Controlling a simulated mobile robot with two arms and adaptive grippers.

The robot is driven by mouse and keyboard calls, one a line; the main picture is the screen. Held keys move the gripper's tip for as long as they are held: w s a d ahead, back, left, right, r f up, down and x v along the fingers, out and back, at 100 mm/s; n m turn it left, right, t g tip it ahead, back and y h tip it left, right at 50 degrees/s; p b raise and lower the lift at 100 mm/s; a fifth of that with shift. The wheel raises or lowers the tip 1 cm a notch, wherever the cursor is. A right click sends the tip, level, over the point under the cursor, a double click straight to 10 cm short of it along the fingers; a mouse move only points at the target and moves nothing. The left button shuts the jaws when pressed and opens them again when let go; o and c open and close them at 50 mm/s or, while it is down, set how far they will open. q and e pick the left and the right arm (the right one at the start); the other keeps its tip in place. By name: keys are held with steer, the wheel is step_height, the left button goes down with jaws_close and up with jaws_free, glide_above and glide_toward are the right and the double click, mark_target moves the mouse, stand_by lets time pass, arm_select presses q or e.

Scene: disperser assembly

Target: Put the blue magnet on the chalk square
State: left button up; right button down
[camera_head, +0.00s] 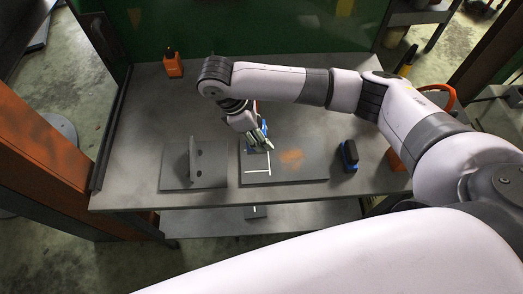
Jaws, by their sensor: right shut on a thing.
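My right gripper (266,144) reaches down over the far part of a dark grey plate (310,172) on the table. It is shut on a blue magnet (250,150), mostly hidden behind the fingers and wrist. The chalk square (257,172), drawn in white lines on the plate's left part, lies just in front of and below the gripper. The magnet is at the far edge of the square; I cannot tell whether it touches the plate. My left gripper is not in view.
A dark block with blue sides (347,155) stands right of the plate. An angled grey bracket (194,165) stands on the left. An orange bottle-like thing (173,65) is at the back left. Orange smudges mark the plate's middle. The table's (140,120) left part is clear.

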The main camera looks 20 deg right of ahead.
step_height(320, 180, down, 4)
steer(key=shift+w+a+r, duration=0.1)
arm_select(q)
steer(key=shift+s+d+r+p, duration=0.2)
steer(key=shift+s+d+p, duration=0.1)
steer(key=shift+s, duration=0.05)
arm_select(e)
steer(key=shift+f, duration=2.1)
steer(key=shift+f, duration=0.15)
steer(key=c, duration=0.9)
jaws_free()
steer(key=b+v, duration=0.1)
steer(key=v, duration=0.6)
steer(key=shift+a+r, duration=0.15)
steer(key=shift+r, duration=0.1)
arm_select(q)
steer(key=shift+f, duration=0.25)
arm_select(e)
steer(key=shift+v, duration=2.3)
